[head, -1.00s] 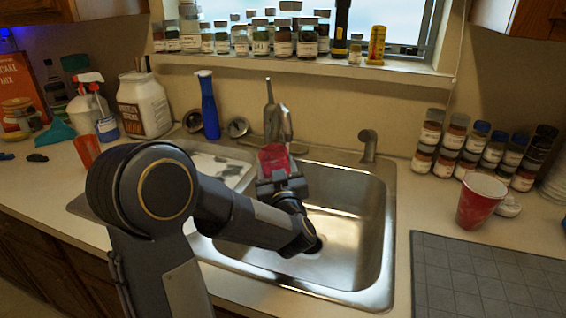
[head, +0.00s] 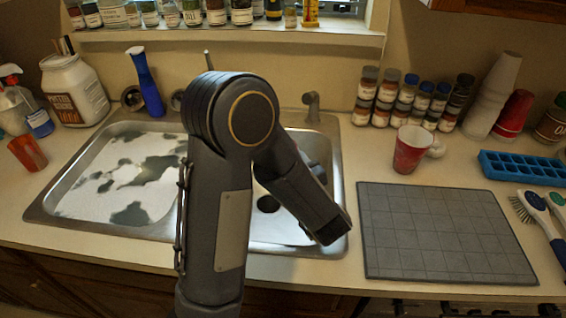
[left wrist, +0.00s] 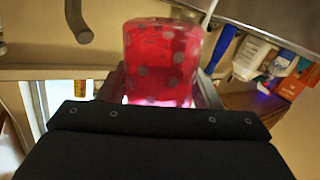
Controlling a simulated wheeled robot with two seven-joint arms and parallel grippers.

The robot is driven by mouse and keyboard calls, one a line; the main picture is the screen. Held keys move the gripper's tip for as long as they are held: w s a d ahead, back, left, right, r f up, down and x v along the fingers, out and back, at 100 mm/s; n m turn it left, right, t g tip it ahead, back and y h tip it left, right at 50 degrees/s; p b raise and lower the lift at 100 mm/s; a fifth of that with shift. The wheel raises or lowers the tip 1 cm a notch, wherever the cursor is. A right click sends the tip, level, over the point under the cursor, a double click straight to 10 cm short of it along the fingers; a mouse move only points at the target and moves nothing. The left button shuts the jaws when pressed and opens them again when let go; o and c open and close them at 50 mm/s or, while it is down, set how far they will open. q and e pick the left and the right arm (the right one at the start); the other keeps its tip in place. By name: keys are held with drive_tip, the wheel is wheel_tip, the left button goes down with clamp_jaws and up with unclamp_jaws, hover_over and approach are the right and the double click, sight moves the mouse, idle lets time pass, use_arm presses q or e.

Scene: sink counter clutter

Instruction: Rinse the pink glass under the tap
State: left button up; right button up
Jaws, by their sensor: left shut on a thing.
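The pink glass (left wrist: 163,62), translucent with pale dots, shows in the left wrist view between the fingers of my left gripper (left wrist: 163,92), which is shut on it. In the head view my own raised arm hides the glass and most of the gripper. The sink (head: 72,222) has two basins, and my arm crosses in front of the right one. The tap is mostly hidden behind my arm in the head view. I cannot tell whether water runs or how the glass stands to the spout. My right gripper is out of view.
A red cup (head: 408,150) and a grey mat (head: 440,235) lie right of the sink. Spice jars (head: 385,95) stand behind them. A blue bottle (head: 146,82), a white jar (head: 75,88) and an orange cup (head: 27,153) stand at the left.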

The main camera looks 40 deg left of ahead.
use_arm(q)
drive_tip(key=n, duration=0.1)
drive_tip(key=n+h+b, duration=0.1)
drive_tip(key=n+b, duration=0.1)
drive_tip(key=shift+w+d+r, duration=0.15)
drive_tip(key=shift+w+d, duration=0.2)
drive_tip(key=shift+w+d+n+h+b, duration=0.15)
drive_tip(key=shift+n+h+b, duration=0.55)
drive_tip(key=shift+n+b, duration=0.85)
drive_tip(key=shift+f+n+t+h+b, duration=0.3)
drive_tip(key=shift+n+b, duration=0.45)
drive_tip(key=shift+b, duration=0.15)
drive_tip(key=shift+f+n+t+h+b, duration=0.25)
drive_tip(key=shift+n+b, duration=0.45)
drive_tip(key=shift+b, duration=0.2)
drive_tip(key=shift+s+a+f+n+t+h+b, duration=0.2)
drive_tip(key=shift+f+n+b, duration=0.15)
drive_tip(key=shift+n+b, duration=0.55)
drive_tip(key=shift+s+a+f+n+t+h+b, duration=0.15)
drive_tip(key=shift+f+n+b, duration=0.25)
drive_tip(key=shift+b, duration=0.9)
drive_tip(key=shift+r, duration=0.15)
